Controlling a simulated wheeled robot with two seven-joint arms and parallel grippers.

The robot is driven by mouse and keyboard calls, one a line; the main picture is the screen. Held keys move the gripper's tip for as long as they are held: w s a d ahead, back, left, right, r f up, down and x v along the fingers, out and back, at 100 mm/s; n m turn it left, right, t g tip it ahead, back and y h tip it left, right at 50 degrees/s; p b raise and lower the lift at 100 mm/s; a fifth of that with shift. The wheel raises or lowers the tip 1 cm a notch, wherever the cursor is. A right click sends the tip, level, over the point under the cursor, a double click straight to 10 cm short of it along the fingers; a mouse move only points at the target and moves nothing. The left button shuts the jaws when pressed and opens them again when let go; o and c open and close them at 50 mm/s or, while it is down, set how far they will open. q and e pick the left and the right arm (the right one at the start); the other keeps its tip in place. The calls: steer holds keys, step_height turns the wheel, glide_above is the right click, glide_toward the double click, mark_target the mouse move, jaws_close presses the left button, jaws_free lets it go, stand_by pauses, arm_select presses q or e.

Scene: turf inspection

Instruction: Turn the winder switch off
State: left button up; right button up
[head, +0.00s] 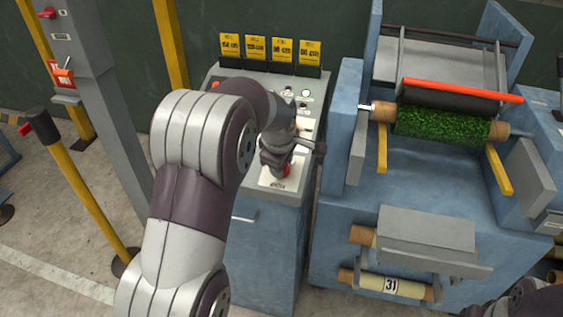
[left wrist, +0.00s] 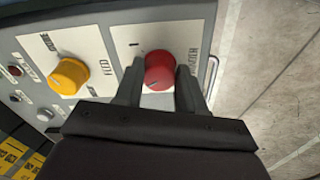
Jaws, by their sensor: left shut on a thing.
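The winder switch is a round red knob (left wrist: 159,70) on a white plate in the left wrist view. It also shows as a red spot (head: 286,170) in the head view, partly covered by my gripper. My left gripper (left wrist: 160,80) has a finger on each side of the knob and is shut on it. In the head view my left gripper (head: 280,163) is at the front of the grey control console (head: 262,222). An "I" mark shows on the plate near the knob; the knob's exact pointing is hard to tell. My right gripper is not clearly visible.
A yellow feed knob (left wrist: 69,76) sits beside the red knob. Yellow cards (head: 283,50) stand along the console's back. The blue machine with a green turf roll (head: 440,125) is to the right. A yellow post (head: 85,195) stands at left.

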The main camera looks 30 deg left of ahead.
arm_select(q)
steer(key=shift+w+r+n, duration=0.1)
steer(key=shift+r+n, duration=0.05)
steer(key=shift+n, duration=1.45)
steer(key=o, duration=1.1)
steer(key=shift+c, duration=0.2)
steer(key=v, duration=1.2)
steer(key=shift+r, duration=0.35)
